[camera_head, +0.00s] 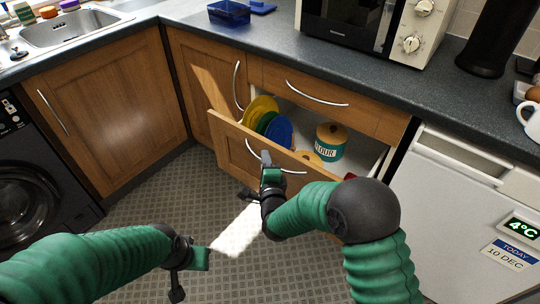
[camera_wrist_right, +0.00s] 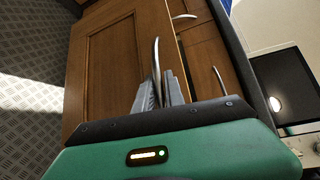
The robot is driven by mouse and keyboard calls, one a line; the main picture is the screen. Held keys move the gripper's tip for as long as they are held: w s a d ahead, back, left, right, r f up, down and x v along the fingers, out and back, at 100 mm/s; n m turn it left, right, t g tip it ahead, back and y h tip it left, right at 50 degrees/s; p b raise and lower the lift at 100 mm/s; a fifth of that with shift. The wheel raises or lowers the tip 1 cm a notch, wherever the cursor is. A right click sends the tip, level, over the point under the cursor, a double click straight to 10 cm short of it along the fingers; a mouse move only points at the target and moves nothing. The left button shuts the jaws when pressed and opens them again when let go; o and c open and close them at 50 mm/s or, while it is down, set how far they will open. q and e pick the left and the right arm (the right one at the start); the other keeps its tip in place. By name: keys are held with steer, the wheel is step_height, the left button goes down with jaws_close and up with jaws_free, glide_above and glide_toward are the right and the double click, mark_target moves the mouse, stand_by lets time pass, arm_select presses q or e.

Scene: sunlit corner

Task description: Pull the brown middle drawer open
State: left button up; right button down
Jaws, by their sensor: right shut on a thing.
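The brown middle drawer (camera_head: 240,150) is the wood-fronted drawer below the top one, and it stands pulled out. Its curved metal handle (camera_head: 290,172) runs across the front; in the right wrist view the handle (camera_wrist_right: 156,58) rises from between the fingers. My right gripper (camera_head: 266,160) is shut on this handle; it also shows in the right wrist view (camera_wrist_right: 162,90). Inside the drawer are yellow, green and blue plates (camera_head: 279,133) and a teal flour jar (camera_head: 329,143) with a wooden lid. My left gripper (camera_head: 190,270) hangs over the floor, away from the drawer; its finger opening is unclear.
The top drawer (camera_head: 335,113) above is shut. A microwave (camera_head: 370,28) and blue container (camera_head: 229,13) stand on the dark worktop (camera_head: 270,55). A white appliance (camera_head: 450,215) is at the right, a dark washing machine (camera_head: 30,190) at the left. Patterned floor (camera_head: 150,205) in front is clear.

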arm_select(q)
steer(key=shift+s+a+f, duration=0.1)
steer(key=shift+s+a, duration=0.15)
steer(key=shift+s, duration=0.15)
arm_select(e)
steer(key=s+a, duration=0.7)
steer(key=s, duration=0.3)
steer(key=shift+s+f, duration=0.2)
steer(key=shift+f, duration=0.1)
steer(key=shift+a, duration=0.1)
steer(key=c, duration=1.7)
jaws_free()
arm_select(q)
steer(key=shift+w, duration=0.1)
arm_select(e)
steer(key=shift+w, duration=0.1)
steer(key=shift+r, duration=0.15)
